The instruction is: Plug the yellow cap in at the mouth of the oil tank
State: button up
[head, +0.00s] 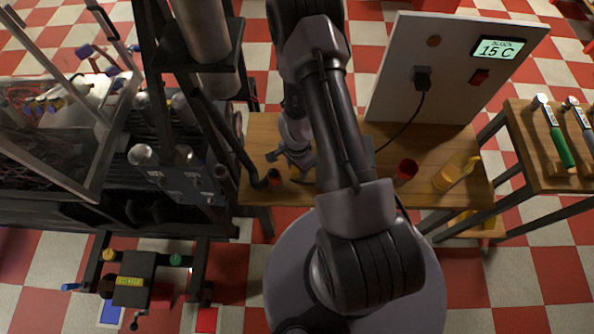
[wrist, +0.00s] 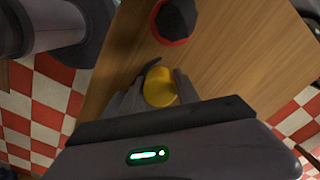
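The yellow cap (wrist: 159,87) is between the two fingers of my gripper (wrist: 160,90) in the wrist view, and both fingers appear to touch it. In the head view my gripper (head: 287,163) is low over the left part of the wooden table, with a bit of yellow just below it. A dark round piece with a red rim (wrist: 173,20) is just beyond the cap; it also shows in the head view (head: 273,177). I cannot tell for sure which thing is the oil tank, and its mouth is not clearly seen.
On the wooden table (head: 450,140) stand a red cup (head: 405,170) and a yellow jug (head: 452,177). A white panel (head: 450,60) with a plugged cord rises behind. Dark machinery (head: 150,150) is at left. A labelled dark box (head: 132,280) stands low at the left front.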

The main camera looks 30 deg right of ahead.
jog(key=c, duration=0.6)
notch_tip(320, 180, up, 5)
jog(key=p, duration=0.5)
jog(key=shift+c, duration=0.2)
